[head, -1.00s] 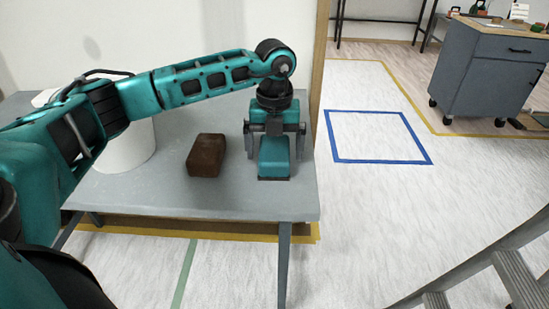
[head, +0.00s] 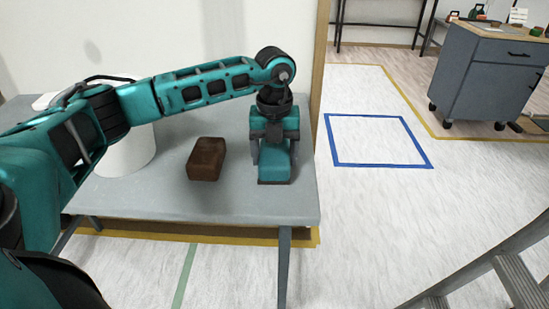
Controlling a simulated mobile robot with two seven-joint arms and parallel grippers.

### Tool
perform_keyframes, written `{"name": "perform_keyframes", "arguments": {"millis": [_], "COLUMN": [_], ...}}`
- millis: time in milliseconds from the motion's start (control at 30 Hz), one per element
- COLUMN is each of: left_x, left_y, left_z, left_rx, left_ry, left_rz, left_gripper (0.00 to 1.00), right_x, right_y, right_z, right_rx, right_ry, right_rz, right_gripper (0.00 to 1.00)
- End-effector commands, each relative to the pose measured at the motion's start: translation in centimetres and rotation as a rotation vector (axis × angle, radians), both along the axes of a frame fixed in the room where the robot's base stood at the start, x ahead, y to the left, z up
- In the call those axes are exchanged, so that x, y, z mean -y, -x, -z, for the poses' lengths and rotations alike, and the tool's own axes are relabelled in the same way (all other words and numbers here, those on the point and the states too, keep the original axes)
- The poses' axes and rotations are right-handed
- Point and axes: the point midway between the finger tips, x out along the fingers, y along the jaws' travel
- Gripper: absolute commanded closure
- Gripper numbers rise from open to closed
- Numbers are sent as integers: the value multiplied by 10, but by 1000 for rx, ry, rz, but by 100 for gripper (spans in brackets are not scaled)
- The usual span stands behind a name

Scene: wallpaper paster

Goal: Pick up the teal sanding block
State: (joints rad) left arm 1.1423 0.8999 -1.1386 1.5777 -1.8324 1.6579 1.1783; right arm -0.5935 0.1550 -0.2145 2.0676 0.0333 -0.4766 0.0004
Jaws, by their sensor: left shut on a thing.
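The teal sanding block (head: 275,165) stands on the grey table near its right edge. My left gripper (head: 273,150) reaches down over it from above and is shut on it. The block's lower front shows below the fingers, and its upper part is partly hidden by the gripper. Its base appears to be at the tabletop; I cannot tell whether there is a gap. My right gripper is not in view.
A brown block (head: 206,159) lies on the grey table (head: 235,203) left of the gripper. A white cylinder (head: 130,150) stands behind my left arm. A ladder (head: 515,270) is at lower right. A grey cabinet (head: 490,80) stands far right. The floor between is open.

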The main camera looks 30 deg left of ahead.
Motion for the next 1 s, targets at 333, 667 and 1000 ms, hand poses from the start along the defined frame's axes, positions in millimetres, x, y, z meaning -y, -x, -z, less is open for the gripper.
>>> {"name": "perform_keyframes", "arguments": {"millis": [333, 667, 1000], "left_x": [0, 0, 1], "left_y": [-1, -1, -1], "left_z": [-14, -84, -172], "left_rx": [2, 7, 4], "left_ry": [0, 2, 1], "left_rz": [0, 1, 0], "left_gripper": [60, 60, 60], "right_x": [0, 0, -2], "right_y": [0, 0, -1], "right_z": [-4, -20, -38], "right_rx": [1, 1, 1], "right_ry": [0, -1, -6], "right_rz": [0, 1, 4], "right_gripper": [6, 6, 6]}}
